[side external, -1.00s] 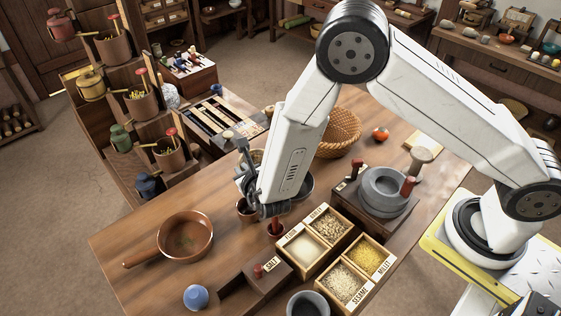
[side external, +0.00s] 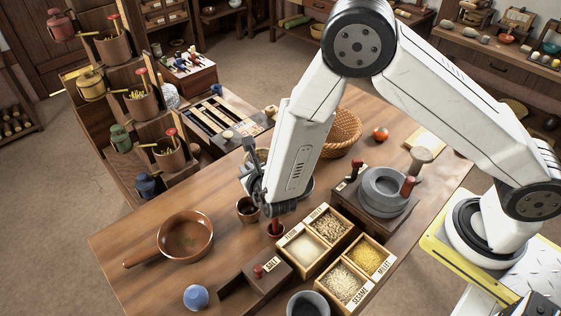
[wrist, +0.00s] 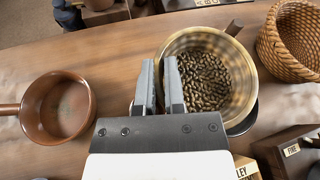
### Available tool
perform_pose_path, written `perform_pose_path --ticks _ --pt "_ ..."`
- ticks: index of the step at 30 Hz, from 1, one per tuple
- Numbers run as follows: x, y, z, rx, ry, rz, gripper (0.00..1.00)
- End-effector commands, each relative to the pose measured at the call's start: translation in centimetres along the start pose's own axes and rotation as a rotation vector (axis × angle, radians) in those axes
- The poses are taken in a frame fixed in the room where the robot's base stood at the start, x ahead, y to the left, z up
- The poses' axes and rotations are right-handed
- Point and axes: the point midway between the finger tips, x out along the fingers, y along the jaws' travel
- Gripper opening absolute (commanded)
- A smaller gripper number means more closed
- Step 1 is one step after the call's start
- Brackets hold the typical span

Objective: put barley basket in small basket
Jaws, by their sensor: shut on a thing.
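The barley basket (wrist: 208,72) is a round, pale-rimmed container full of brown grain in the wrist view. My gripper (wrist: 161,72) has its two fingers pinched on the basket's left rim. In the side view my gripper (side external: 258,195) points down beside the arm, which hides most of the barley basket; I cannot tell whether it is clear of the table. The small basket (wrist: 292,42) is an empty-looking woven wicker basket at right in the wrist view. In the side view the small basket (side external: 343,133) stands behind my arm, partly covered by it.
A copper pan (side external: 186,237) stands at left. The labelled grain box (side external: 326,238) and the quern (side external: 383,190) are at front and right. A brown cup (side external: 248,209) is close to my gripper. A tomato (side external: 380,133) lies right of the small basket.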

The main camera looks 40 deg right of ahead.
Motion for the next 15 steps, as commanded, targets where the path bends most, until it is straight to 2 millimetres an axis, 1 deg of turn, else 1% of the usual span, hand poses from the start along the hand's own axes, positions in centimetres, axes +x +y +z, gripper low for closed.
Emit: perform_pose_path --ticks 5,8,11,12,14,15 --pt "0.5 -2.4 0.7 0.019 0.009 -0.047 0.0" --pt "0.9 -4.8 1.2 0.039 0.019 -0.093 0.0" --pt "1.2 -7.9 1.7 0.063 0.032 -0.151 0.0" --pt "1.2 -9.2 1.9 0.073 0.038 -0.177 0.0" --pt "1.3 -11.4 2.2 0.09 0.047 -0.217 0.0" --pt "1.2 -12.8 2.4 0.103 0.053 -0.245 0.0"
